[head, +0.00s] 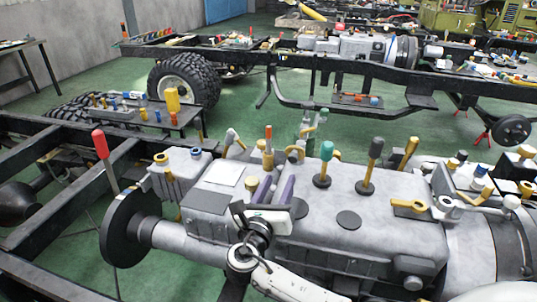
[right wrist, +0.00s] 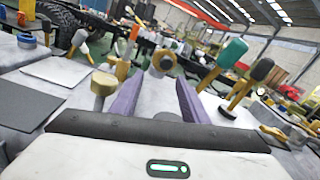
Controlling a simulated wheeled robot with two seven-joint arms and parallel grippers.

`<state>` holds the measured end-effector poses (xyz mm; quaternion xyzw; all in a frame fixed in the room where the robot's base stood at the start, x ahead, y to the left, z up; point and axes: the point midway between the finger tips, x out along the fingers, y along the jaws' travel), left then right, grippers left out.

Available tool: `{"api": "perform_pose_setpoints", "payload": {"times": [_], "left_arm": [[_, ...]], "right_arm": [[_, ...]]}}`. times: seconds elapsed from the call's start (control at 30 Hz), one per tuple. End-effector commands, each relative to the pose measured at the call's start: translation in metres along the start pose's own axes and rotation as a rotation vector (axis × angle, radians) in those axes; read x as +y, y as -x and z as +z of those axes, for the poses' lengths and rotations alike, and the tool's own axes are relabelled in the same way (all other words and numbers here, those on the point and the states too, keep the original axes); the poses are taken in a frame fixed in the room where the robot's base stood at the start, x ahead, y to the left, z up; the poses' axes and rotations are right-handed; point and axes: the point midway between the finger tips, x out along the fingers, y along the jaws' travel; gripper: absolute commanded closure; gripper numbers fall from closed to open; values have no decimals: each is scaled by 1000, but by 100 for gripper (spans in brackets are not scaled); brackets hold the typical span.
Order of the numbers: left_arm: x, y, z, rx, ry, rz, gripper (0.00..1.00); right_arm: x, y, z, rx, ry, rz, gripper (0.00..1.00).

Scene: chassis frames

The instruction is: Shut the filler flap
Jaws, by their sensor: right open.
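My right gripper (head: 275,186) is over the grey gearbox housing (head: 330,200), with its two purple fingers apart. In the right wrist view the open gripper (right wrist: 158,92) shows nothing between its fingers. A brass fitting with a round ring-like top (head: 294,153) stands just beyond the fingertips; it also shows in the right wrist view (right wrist: 161,62). It may be the filler flap, but I cannot tell for sure, nor how far it is open. A brass knob on a stem (right wrist: 104,83) stands left of the fingers. My left gripper is out of view.
A green-topped lever (head: 325,150) and a black-topped lever (head: 375,148) stand right of the gripper. A pale plate (head: 225,172) lies to its left. A red-handled lever (head: 101,145) rises at far left. The housing top is crowded with fittings.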

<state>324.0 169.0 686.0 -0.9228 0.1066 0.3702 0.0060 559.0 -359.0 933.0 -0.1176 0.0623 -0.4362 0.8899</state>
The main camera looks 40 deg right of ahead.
Motion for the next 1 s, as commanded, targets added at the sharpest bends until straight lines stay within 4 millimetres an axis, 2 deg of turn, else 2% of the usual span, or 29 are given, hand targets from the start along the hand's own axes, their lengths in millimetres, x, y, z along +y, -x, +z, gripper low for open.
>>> {"api": "perform_pose_setpoints", "payload": {"times": [0.03, 0.1, 0.3, 0.5, 0.73, 0.93, 1.0], "left_arm": [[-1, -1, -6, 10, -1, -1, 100], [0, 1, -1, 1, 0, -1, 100], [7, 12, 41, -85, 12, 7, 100], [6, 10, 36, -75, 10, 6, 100], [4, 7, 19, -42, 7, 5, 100], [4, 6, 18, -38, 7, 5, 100], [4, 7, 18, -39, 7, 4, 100]], "right_arm": [[0, -6, 0, -1, 3, -1, 59], [0, -18, 1, -3, 4, -1, 59], [0, -56, 1, -2, 4, -1, 59], [1, -84, 0, -1, 2, 1, 59], [1, -95, 0, 0, 2, 3, 59], [1, -95, 0, 0, 2, 3, 59], [1, -95, 0, 0, 2, 3, 70]]}}
